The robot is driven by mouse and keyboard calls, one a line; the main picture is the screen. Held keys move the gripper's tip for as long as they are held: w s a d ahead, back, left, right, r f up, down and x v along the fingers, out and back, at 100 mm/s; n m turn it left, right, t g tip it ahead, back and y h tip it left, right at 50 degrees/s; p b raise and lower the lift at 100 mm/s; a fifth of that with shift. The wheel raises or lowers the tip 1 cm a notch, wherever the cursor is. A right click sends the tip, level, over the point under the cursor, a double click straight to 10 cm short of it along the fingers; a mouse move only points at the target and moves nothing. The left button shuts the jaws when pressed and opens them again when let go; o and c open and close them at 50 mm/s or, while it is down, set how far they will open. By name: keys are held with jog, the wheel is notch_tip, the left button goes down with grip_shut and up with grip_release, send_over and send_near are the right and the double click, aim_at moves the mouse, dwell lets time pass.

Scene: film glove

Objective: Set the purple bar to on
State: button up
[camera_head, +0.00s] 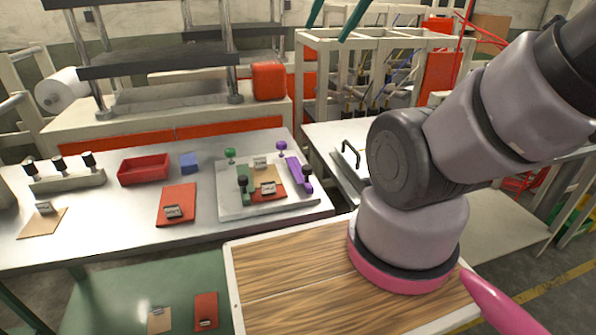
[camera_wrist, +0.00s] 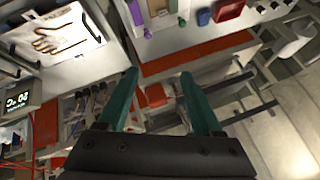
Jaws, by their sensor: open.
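In the head view the fingers (camera_head: 328,32) show at the top, high above the benches.
A rack frame (camera_head: 395,40) stands behind. A wooden top (camera_head: 300,285) is in front.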

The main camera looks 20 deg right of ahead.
jog(key=n+g+h, duration=0.2)
jog(key=n+g, duration=0.4)
send_over(306, 167)
jog(key=s, duration=0.2)
notch_tip(306, 167, down, 10)
jog(key=w+a+f+n+g+h, duration=0.1)
jog(key=w+f+n+g+h, duration=0.15)
jog(key=f, duration=0.65)
jog(key=w+a+f+n+g+h, duration=0.1)
jog(key=w+a+f+n+g, duration=0.2)
jog(key=f, duration=0.5)
jog(key=shift+n+t+y, duration=0.25)
jog(key=shift+n+t, duration=0.3)
jog(key=shift+n, duration=0.1)
jog(key=x, duration=0.7)
jog(key=d+x, duration=0.1)
jog(key=x, duration=0.2)
jog(key=shift+s+d+f, duration=0.1)
jog(key=shift+s+d, duration=0.05)
jog(key=shift+s, duration=0.05)
jog(key=shift+c, duration=0.4)
grip_shut()
